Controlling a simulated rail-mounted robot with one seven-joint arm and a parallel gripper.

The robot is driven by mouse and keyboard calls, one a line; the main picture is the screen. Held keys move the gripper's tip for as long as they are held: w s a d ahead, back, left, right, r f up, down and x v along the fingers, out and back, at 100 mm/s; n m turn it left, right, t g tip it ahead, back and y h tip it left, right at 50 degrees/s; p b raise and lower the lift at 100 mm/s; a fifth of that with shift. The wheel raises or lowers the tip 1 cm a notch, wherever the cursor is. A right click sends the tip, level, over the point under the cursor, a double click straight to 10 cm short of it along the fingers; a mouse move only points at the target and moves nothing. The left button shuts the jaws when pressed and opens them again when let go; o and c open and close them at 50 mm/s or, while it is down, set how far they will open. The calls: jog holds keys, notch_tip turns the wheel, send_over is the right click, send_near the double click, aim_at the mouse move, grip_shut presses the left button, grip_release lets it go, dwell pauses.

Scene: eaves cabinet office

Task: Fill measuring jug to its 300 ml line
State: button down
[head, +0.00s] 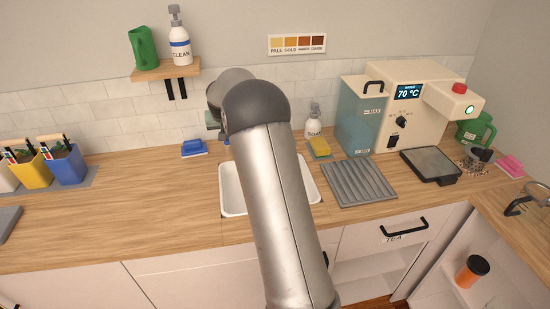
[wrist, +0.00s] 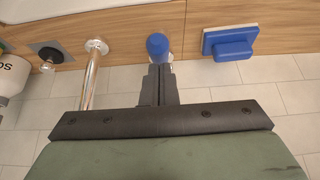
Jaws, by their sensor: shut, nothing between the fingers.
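My gripper (wrist: 160,72) shows shut and empty in the wrist view, its tips close to a blue rounded knob (wrist: 157,44) behind the sink; contact cannot be told. A chrome spout (wrist: 93,72) stands left of it. In the head view my arm hides the gripper and part of the white sink (head: 233,202). No measuring line shows on either, so I cannot tell which is the measuring jug.
A blue scrubber (head: 194,148) lies left of the sink. A soap bottle (head: 313,120), yellow sponge (head: 319,147), ribbed drain mat (head: 358,182) and cream water machine (head: 407,100) stand to the right. The worktop (head: 140,215) left of the sink is mostly clear.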

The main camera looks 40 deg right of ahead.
jog(key=shift+f+b, duration=0.55)
jog(key=shift+f, duration=0.15)
dwell(4.5)
jog(key=shift+f+b, duration=0.5)
jog(key=shift+f, duration=0.15)
jog(key=shift+r+p, duration=2.05)
jog(key=shift+r, duration=1.6)
